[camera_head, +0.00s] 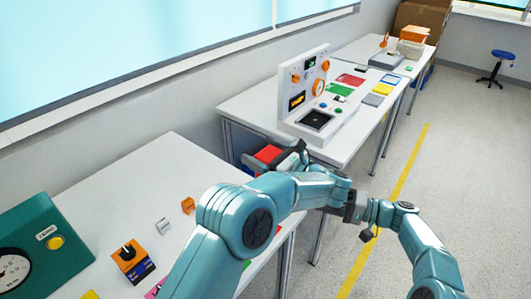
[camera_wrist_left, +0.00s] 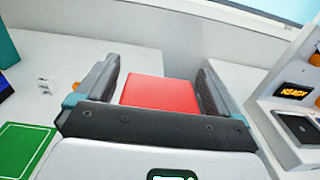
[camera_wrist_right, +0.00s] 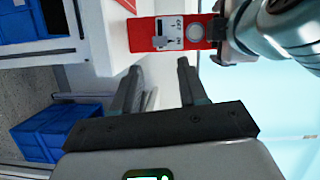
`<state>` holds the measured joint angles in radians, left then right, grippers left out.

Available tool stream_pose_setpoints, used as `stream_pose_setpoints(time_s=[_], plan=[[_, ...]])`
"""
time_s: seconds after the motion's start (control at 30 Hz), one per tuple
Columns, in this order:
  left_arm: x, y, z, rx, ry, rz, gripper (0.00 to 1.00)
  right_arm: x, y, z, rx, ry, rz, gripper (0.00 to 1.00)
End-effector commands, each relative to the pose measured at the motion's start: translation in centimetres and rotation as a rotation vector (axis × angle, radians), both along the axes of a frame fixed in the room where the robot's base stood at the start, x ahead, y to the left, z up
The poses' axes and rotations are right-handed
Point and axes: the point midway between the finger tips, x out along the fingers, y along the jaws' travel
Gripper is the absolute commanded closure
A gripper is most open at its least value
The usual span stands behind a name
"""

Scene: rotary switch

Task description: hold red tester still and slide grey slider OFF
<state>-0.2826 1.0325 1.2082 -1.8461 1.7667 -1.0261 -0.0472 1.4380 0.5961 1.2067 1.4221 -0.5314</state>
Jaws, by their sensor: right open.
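The red tester (camera_wrist_right: 143,35) hangs above the floor beside the white tables. In the right wrist view its face shows a grey slider (camera_wrist_right: 162,42) on a light plate and a round grey dial (camera_wrist_right: 199,32). My left gripper (camera_head: 275,160) grips one end of the tester, and its fingers stand on both sides of the red body (camera_wrist_left: 158,94) in the left wrist view. My right gripper (camera_wrist_right: 157,80) is open and empty. Its fingertips point toward the slider and are apart from the tester. Slider markings are too small to read.
A white control panel (camera_head: 289,98) with dials stands on the middle table. The near table (camera_head: 150,180) holds a green gauge box (camera_head: 47,245) and small parts. Blue crates (camera_wrist_right: 58,133) sit low.

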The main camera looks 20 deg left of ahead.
Motion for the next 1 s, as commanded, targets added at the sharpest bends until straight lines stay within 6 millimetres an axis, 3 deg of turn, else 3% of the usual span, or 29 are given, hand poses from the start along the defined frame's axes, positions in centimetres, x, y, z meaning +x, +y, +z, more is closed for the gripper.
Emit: stream_pose_setpoints(time_s=[0.03,0.2,0.43,0.8,1.0], plan=[[0.0,0.0,0.0,0.0,0.0,0.0,0.22,0.0,0.0,0.0,0.0,0.0,0.0,0.57],[0.0,0.0,0.0,0.0,0.0,0.0,0.72,0.0,0.0,0.0,0.0,0.0,0.0,0.57],[0.0,0.0,0.0,0.0,0.0,0.0,0.72,0.3,0.0,-0.1,0.003,-0.141,-0.009,0.6],[0.0,0.0,0.0,-0.001,0.0,0.0,0.72,1.6,1.1,-3.7,-0.057,-0.864,-0.135,0.6],[0.0,-0.1,0.0,-0.001,0.0,0.0,0.72,0.5,1.5,-4.2,-0.183,-1.227,-0.146,0.6]])
